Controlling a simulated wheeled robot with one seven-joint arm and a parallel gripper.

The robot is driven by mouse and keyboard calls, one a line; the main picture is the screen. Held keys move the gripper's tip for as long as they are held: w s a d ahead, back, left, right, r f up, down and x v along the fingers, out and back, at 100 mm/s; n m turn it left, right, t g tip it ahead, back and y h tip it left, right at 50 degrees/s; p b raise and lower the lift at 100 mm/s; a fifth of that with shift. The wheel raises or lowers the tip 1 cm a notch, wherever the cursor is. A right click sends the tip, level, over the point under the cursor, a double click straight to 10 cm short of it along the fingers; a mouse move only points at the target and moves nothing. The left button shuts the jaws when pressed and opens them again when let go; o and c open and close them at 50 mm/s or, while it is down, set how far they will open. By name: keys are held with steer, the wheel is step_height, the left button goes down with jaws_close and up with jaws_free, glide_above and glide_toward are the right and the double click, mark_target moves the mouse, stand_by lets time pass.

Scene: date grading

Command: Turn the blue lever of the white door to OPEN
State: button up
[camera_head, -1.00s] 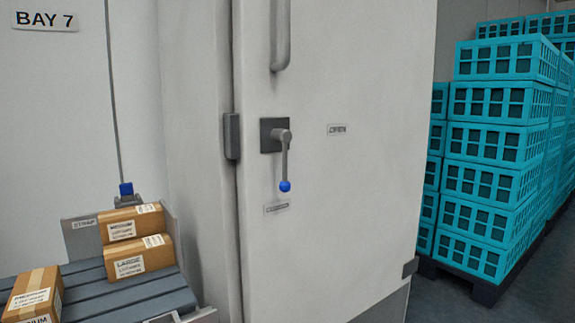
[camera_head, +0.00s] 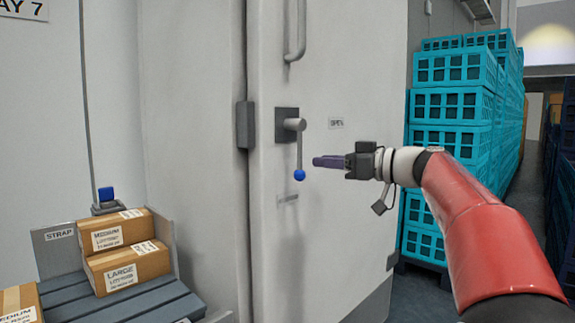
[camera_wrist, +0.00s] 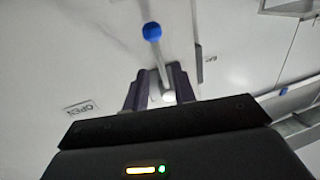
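The white door (camera_head: 350,90) fills the middle of the head view. Its lever (camera_head: 299,148) hangs straight down from a dark square plate, with a blue ball (camera_head: 299,175) at its lower end. The OPEN label (camera_head: 336,124) is to the right of the pivot, and it also shows in the wrist view (camera_wrist: 80,107). My gripper (camera_head: 316,161) points left, just right of the lever and slightly above the ball. In the wrist view its two purple fingers (camera_wrist: 160,78) stand apart, with the lever showing between them and the blue ball (camera_wrist: 152,31) beyond. Contact cannot be told.
Stacked turquoise crates (camera_head: 455,105) stand right of the door. Cartons (camera_head: 125,268) lie on a slatted bench (camera_head: 150,300) at lower left.

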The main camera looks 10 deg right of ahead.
mark_target(300, 169)
steer(key=x, duration=0.2)
steer(key=p+x, duration=0.1)
steer(key=x, duration=0.4)
steer(key=shift+w+a+r+p, duration=0.15)
steer(key=shift+w+r+p, duration=0.15)
steer(key=shift+p, duration=0.1)
jaws_close()
